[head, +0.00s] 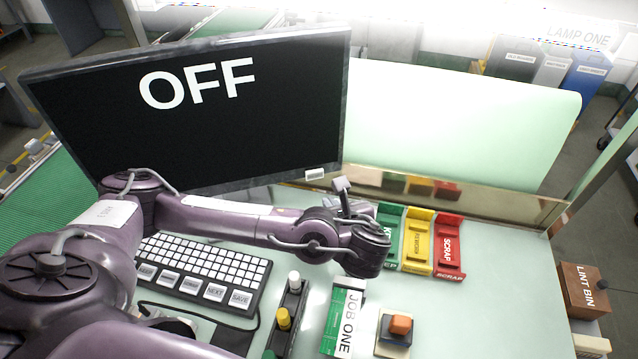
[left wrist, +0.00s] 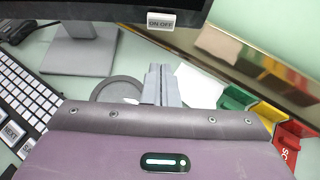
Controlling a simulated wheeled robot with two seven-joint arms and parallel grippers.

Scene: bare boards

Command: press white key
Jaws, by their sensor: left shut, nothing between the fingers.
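A white key (head: 314,174) marked ON OFF sits at the lower right edge of the black monitor (head: 200,140), whose screen reads OFF. The key also shows at the top of the left wrist view (left wrist: 161,20). My left gripper (head: 341,185) is shut and empty, to the right of and slightly below the key in the head view. In the left wrist view its closed fingers (left wrist: 161,72) point up towards the key, with a visible gap between. The white-keyed keyboard (head: 205,265) lies below the monitor, partly hidden by my arm. My right gripper is not in view.
Green, yellow (head: 418,240) and red (head: 449,247) bins stand right of my left wrist. In front lie a black strip with a white knob (head: 294,280) and a yellow knob (head: 283,318), a JOB ONE card (head: 345,322) and an orange button (head: 400,325). The right of the table is clear.

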